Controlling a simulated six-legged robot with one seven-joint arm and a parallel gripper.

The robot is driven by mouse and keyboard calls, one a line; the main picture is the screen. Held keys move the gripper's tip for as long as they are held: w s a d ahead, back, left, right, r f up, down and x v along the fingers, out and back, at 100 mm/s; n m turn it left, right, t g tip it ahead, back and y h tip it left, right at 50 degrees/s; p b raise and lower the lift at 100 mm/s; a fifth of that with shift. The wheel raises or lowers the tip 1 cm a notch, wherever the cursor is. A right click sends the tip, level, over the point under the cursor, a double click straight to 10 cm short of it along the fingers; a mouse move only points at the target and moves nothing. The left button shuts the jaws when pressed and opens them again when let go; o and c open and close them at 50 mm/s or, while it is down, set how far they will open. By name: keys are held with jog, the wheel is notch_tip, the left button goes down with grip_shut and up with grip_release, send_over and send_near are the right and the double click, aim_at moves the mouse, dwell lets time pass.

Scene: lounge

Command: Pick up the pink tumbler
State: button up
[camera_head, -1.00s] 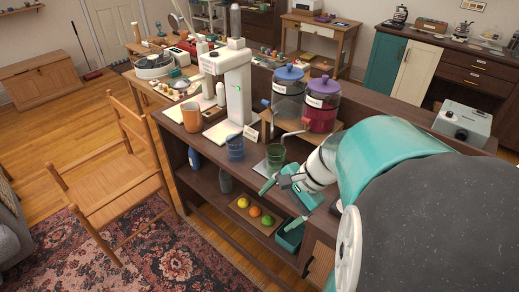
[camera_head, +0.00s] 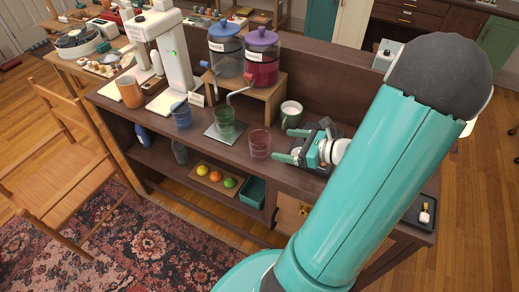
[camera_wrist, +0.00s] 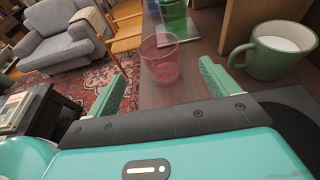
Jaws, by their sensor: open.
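The pink tumbler (camera_head: 260,143) is a clear pink glass standing upright on the dark wooden counter (camera_head: 205,135), near its front edge. It also shows in the wrist view (camera_wrist: 160,57), where it stands ahead of my gripper (camera_wrist: 168,88), between the lines of the two green fingers. My gripper (camera_head: 283,145) is open and empty, just to the right of the tumbler in the head view. I cannot tell whether the fingertips reach past its near side. A green mug (camera_head: 291,113) with white contents stands behind the gripper.
A green tumbler (camera_head: 224,119) on a grey plate and a blue tumbler (camera_head: 181,114) stand to the left. Two lidded jars (camera_head: 262,57) sit on a wooden riser (camera_head: 270,92) behind. The shelf below holds fruit (camera_head: 215,176) and a teal bin (camera_head: 252,192).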

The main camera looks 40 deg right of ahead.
aim_at(250, 138)
jog(key=x, duration=1)
jog(key=shift+r, duration=0.15)
jog(key=shift+c, duration=0.5)
jog(key=c, duration=1.1)
jog(key=shift+r, duration=0.1)
jog(key=shift+c, duration=0.2)
